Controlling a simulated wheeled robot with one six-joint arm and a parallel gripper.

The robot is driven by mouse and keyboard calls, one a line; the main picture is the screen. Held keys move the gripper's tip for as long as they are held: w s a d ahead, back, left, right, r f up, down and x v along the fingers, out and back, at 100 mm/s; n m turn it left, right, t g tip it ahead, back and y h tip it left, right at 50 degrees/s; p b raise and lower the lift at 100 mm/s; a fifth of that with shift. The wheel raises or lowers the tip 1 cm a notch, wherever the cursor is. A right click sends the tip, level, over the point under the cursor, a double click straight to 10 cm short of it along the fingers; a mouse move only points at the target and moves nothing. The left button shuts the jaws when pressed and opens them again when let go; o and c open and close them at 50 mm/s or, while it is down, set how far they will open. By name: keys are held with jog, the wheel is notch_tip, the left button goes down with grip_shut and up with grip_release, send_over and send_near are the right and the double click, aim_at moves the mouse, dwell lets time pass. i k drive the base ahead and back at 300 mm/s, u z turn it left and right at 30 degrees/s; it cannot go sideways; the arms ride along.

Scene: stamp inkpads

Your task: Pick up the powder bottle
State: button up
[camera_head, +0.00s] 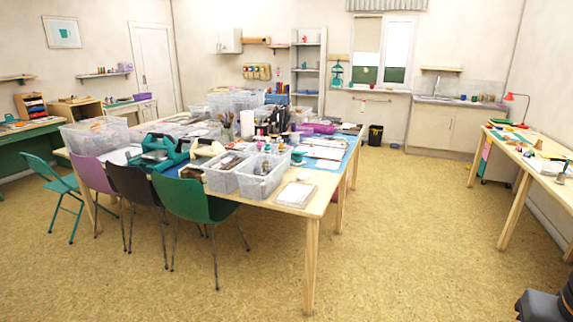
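I cannot make out which thing is the powder bottle at this size. A group of small dark upright bottles and containers (281,121) stands among the clutter on the big wooden table (316,208). A white upright cylinder (247,123) stands just left of them. My gripper is not in view. Only a dark part of my own body shows at the lower right corner, well away from the big table.
Clear plastic bins (261,176) crowd the big table. A green chair (197,200) and others line its left front side. A side table (527,148) with a red lamp (516,98) stands at right. The floor between the tables is clear.

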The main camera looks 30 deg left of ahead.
aim_at(257, 167)
jog(key=u, duration=0.1)
jog(key=i, duration=1.65)
jog(key=u, duration=1.25)
jog(key=i, duration=1.35)
jog(key=u, duration=0.3)
